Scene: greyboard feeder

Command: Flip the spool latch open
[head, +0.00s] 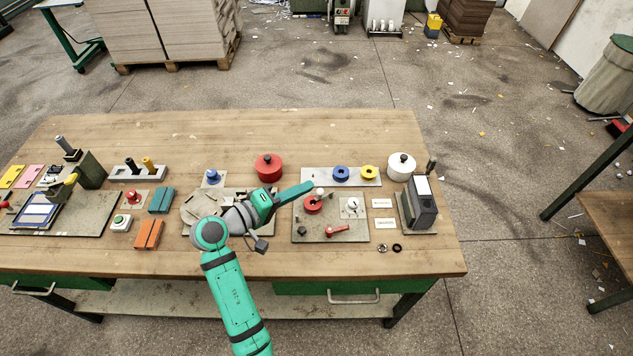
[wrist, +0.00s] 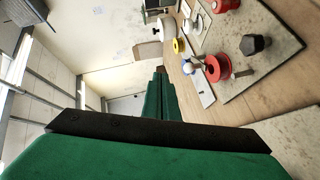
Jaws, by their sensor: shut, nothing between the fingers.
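A grey feeder plate (head: 345,236) lies on the right half of the bench. On it are a red spool (head: 312,205), a red-handled lever (head: 338,230) and a small pale ball knob (head: 320,191) near the spool. Which part is the spool latch is not clear. The spool also shows in the wrist view (wrist: 214,68), beside a black knob (wrist: 255,44). My gripper (head: 308,186) is shut and empty, pointing right just above the plate's back edge near the spool. Its green fingers (wrist: 160,92) are together in the wrist view.
Behind the plate a pale strip (head: 315,175) holds a blue ring (head: 341,173) and a yellow ring (head: 369,172). A red pot (head: 268,167) and a white pot (head: 401,166) stand at its ends. A dark grey box (head: 421,205) stands at right. The bench's back is clear.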

